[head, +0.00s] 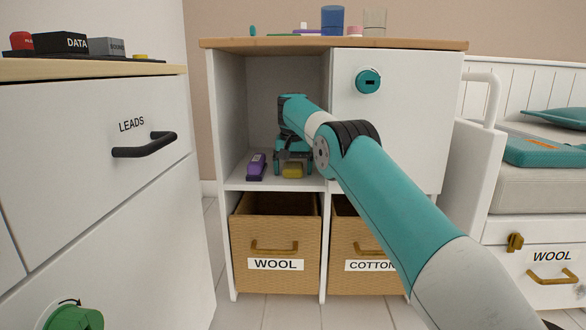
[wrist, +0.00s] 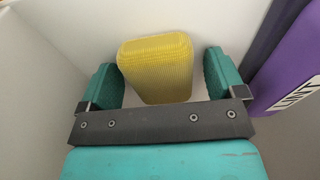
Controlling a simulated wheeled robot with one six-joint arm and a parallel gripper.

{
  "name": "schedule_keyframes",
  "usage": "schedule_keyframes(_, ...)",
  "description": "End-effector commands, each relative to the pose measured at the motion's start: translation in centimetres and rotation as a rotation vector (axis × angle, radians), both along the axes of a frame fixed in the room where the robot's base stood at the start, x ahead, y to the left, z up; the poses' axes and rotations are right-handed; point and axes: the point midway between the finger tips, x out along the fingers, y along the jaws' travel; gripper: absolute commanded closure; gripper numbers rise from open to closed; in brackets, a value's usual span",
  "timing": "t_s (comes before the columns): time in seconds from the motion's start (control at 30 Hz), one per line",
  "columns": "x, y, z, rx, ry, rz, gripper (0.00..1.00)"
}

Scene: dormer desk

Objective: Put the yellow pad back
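The yellow pad (head: 292,171) sits on the floor of the open cubby in the white cabinet. In the wrist view the pad (wrist: 158,68) is a ribbed yellow block lying between my two teal fingers. My gripper (head: 293,160) reaches into the cubby from above and in front of the pad. In the wrist view my gripper (wrist: 162,72) is open, with a finger on each side of the pad. A gap shows between the pad and the right finger; the left finger is close to the pad, and contact there is unclear.
A purple block (head: 256,167) stands left of the pad; its label shows in the wrist view (wrist: 296,60). Cubby walls are close around my gripper. Below are a WOOL basket (head: 275,225) and a COTTON basket (head: 365,280). A LEADS drawer unit (head: 75,140) stands left.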

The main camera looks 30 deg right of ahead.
Motion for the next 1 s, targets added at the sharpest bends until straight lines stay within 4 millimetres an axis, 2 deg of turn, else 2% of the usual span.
schedule_keyframes(0.3, 0.0, 0.0, 0.4, 0.000, 0.001, 0.001, 0.11)
schedule_keyframes(0.7, -1.1, 1.0, 7.0, 0.000, 0.001, 0.001, 0.11)
schedule_keyframes(0.83, -1.2, 1.1, 7.7, 0.001, 0.001, 0.000, 0.11)
schedule_keyframes(1.0, -1.3, 1.2, 7.7, 0.000, 0.002, 0.003, 0.11)
